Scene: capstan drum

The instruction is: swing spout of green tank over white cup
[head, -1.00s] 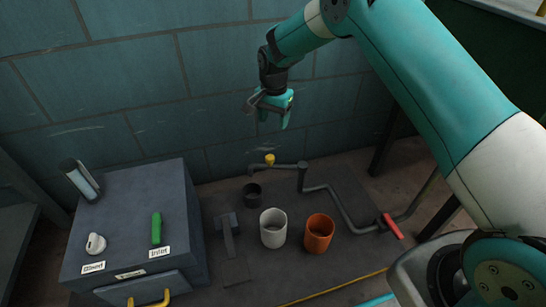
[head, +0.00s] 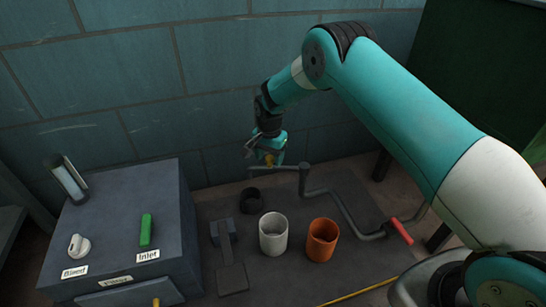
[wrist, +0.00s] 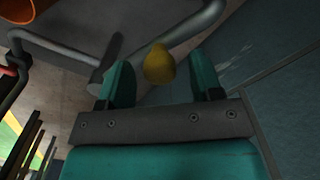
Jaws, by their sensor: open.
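The spout (head: 289,168) is a thin grey pipe reaching left from an upright post (head: 303,180). It carries a yellow knob (head: 268,160) near its free end, close to a small black cup (head: 251,200). The white cup (head: 273,235) stands in front of the pipe, left of an orange cup (head: 321,241). My gripper (head: 266,155) is open at the knob. In the wrist view the yellow knob (wrist: 159,66) shows between the two teal fingers (wrist: 163,82), with gaps on both sides. I cannot make out the green tank with certainty.
A grey cabinet (head: 120,210) with a green inlet handle (head: 146,229) and a white bleed knob (head: 78,246) stands at left. A red handle (head: 401,230) is on the bent pipe at right. The tiled wall (head: 140,90) is close behind my gripper.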

